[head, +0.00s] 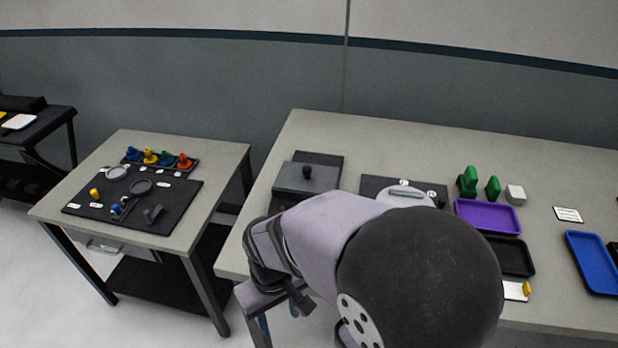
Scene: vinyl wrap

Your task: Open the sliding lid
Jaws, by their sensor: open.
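A dark grey box with a flat lid (318,180) stands at the left of the large grey table. A round black knob (307,171) sits on the lid. The lid looks closed over the box; its front part is hidden behind my arm. My gripper (298,298) shows only in part as dark pieces below my wrist, near the table's front left edge. It is open, below and in front of the box in the picture and apart from the knob. Nothing shows between its fingers.
Right of the box, a dark board carries a light grey round part (405,194). Green pieces (467,181), a white block (515,193) and a purple tray (488,215) stand farther right. A side table (224,163) stands left across a gap.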

